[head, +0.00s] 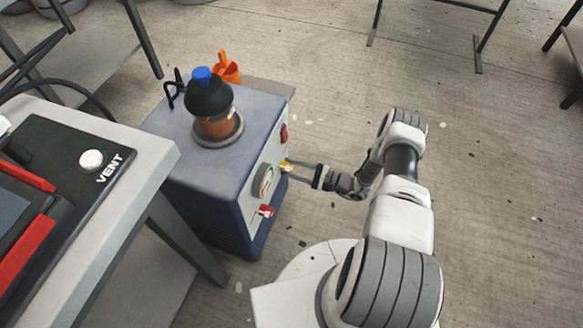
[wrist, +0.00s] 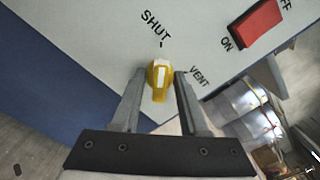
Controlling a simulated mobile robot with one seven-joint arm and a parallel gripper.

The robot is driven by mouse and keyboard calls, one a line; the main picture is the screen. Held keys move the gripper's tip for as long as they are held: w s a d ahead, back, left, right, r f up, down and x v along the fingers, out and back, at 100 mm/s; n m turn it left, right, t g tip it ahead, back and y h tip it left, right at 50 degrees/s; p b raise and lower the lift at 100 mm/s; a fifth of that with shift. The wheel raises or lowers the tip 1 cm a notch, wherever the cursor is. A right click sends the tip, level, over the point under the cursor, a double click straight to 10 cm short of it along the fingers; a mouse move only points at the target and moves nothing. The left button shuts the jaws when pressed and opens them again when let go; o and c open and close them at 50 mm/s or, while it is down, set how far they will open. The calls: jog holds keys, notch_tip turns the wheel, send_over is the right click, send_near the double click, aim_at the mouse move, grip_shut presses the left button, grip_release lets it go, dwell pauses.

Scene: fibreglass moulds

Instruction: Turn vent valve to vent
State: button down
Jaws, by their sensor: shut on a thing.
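The vent valve is a small yellow lever with a white stripe (wrist: 159,80) on the face of the blue-grey cabinet. In the wrist view, the words SHUT and VENT are printed beside it. The white-striped end lies near the small mark below SHUT, and VENT is to its right. My gripper (wrist: 160,88) is shut on the yellow lever, with one finger on each side. In the head view my gripper (head: 293,166) reaches the yellow lever (head: 286,166) from the right. The fingers partly hide the lever's sides.
A red ON/OFF switch (wrist: 257,26) is up and right of the lever. A round gauge (head: 265,181) and a red handle (head: 266,210) share the cabinet face (head: 250,219). Open floor lies right.

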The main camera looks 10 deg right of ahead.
jog(key=m, duration=0.4)
jog(key=shift+m, duration=0.4)
jog(key=m, duration=0.8)
jog(key=shift+m, duration=2.2)
jog(key=c, duration=0.8)
grip_release()
